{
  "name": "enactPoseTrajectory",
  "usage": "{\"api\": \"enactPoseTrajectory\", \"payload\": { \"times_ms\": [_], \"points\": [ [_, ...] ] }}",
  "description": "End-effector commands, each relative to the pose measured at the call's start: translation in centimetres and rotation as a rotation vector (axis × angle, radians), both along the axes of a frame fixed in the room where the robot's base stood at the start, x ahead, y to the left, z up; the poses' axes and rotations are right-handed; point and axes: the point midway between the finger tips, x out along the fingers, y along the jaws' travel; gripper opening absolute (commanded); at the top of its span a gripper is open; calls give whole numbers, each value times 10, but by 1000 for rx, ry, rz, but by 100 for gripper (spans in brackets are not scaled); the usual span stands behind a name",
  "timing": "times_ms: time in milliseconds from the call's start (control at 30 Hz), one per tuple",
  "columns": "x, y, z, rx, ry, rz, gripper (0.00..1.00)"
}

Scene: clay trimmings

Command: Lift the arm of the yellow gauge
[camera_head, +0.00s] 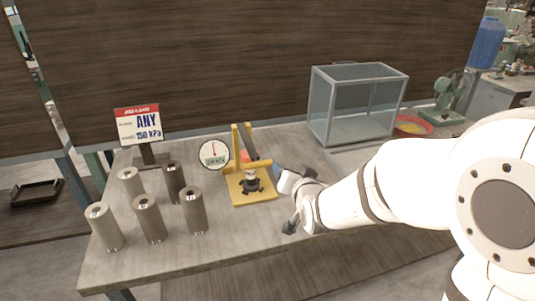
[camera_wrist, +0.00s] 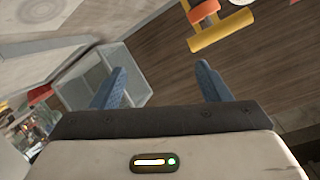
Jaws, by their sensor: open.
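The yellow gauge (camera_head: 262,192) stands on the grey table, with a round white dial (camera_head: 214,154) at its left. It has yellow uprights, a dark slanted bar (camera_head: 248,142) between them and a black knob-like part on its base. Which part is its arm is not clear. My gripper (camera_head: 284,200) is just right of the gauge, apart from it. In the wrist view my gripper (camera_wrist: 160,84) shows two blue fingers spread open with nothing between them. A yellow piece of the gauge (camera_wrist: 222,31) shows at the top right, beyond the fingers.
Several grey and brown cylinders (camera_head: 148,218) stand on the left of the table (camera_head: 190,252). A sign (camera_head: 138,125) reading "ANY 150 kPa" stands behind them. A glass case (camera_head: 358,103) stands at the back right, near a red bowl (camera_head: 412,125) and a green fan (camera_head: 445,100).

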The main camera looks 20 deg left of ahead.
Motion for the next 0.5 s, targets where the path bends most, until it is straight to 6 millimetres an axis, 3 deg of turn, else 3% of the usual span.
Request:
{"api": "enactPoseTrajectory", "payload": {
  "times_ms": [33, 100, 200, 500],
  "points": [
    [1, 22, -12, 45, -39, 24, 70],
    [1, 44, -13, 112, -97, 43, 70],
    [-2, 64, -14, 185, -155, 64, 70],
    [2, 89, -11, 259, -215, 87, 70]
  ]
}}
